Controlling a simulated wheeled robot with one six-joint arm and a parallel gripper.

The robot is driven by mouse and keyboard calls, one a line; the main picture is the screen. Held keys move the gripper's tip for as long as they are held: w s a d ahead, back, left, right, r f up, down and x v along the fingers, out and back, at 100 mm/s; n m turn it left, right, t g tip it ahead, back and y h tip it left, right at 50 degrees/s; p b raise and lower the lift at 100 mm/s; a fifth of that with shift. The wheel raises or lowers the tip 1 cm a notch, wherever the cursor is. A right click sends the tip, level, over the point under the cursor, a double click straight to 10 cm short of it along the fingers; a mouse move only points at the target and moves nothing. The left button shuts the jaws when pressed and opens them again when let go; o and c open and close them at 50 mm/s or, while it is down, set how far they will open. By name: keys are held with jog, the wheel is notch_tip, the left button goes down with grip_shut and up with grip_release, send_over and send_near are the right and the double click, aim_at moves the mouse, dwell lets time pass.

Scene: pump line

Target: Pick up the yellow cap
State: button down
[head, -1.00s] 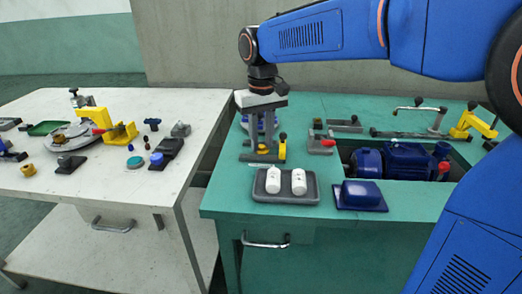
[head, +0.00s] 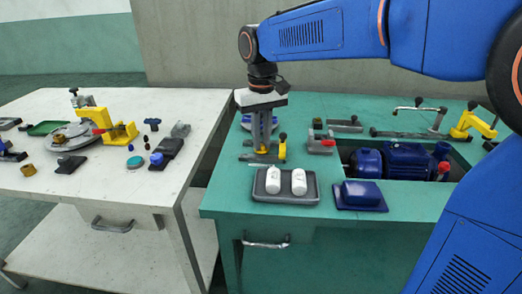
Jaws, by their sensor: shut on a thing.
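My gripper (head: 262,147) points straight down over the left part of the green bench. Its fingers are close together, shut on the small yellow cap (head: 262,151) at their tips. The cap is partly hidden by the fingers. It is low, at a grey fixture (head: 249,157) on the bench. I cannot tell whether it touches the fixture.
A yellow-handled clamp (head: 282,147) stands close right of my gripper. In front are a grey tray (head: 260,198) with two white cylinders and a blue block (head: 361,195). A blue motor (head: 405,160) sits right. A white table (head: 75,190) with several parts stands left.

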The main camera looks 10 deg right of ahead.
aim_at(262, 145)
jog(key=shift+r, duration=0.7)
dwell(0.4)
jog(key=shift+r, duration=2.05)
